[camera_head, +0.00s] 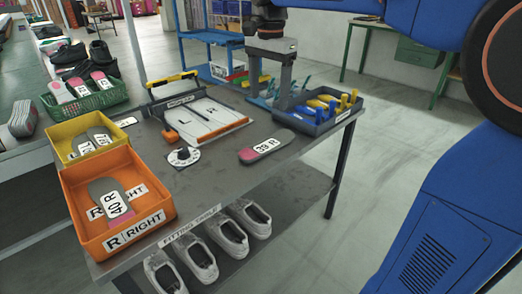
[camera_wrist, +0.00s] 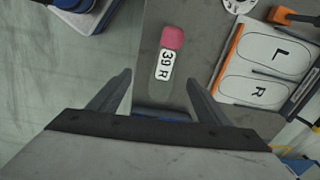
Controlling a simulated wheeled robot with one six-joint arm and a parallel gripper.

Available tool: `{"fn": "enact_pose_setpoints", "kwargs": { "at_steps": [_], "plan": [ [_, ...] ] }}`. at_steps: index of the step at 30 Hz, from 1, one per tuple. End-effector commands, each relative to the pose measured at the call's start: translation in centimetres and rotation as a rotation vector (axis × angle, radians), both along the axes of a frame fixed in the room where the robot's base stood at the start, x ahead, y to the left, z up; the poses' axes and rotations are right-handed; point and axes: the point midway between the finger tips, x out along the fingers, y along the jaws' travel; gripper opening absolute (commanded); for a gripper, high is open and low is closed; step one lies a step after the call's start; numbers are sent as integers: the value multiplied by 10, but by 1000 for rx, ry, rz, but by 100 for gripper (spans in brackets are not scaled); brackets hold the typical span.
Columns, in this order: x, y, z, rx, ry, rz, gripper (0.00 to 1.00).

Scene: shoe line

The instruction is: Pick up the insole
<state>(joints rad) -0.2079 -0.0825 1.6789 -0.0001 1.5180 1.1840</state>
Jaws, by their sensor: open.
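A grey insole with a pink heel and a "39 R" label (camera_head: 266,146) lies flat on the fitting table. It also shows in the wrist view (camera_wrist: 171,40), pink end away from my gripper and just beyond the gap between the fingers.
An orange "R RIGHT" bin (camera_head: 147,231) holds a 40 R insole. Behind it is a yellow bin (camera_head: 71,131). A foot-size board marked L and R (camera_head: 222,113) and a round dial (camera_head: 184,156) lie nearby. A grey tray (camera_head: 318,125) holds blue and yellow tools.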

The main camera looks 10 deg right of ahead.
Motion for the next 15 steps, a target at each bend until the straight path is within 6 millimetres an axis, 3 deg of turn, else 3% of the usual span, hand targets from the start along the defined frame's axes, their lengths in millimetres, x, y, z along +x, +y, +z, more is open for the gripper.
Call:
{"fn": "enact_pose_setpoints", "kwargs": {
  "at_steps": [3,8,15],
  "plan": [
    [14,8,4,-2,18,-48,71],
    [19,12,0,-6,29,-72,71],
    [18,12,-37,-5,31,-72,71]
  ]
}}
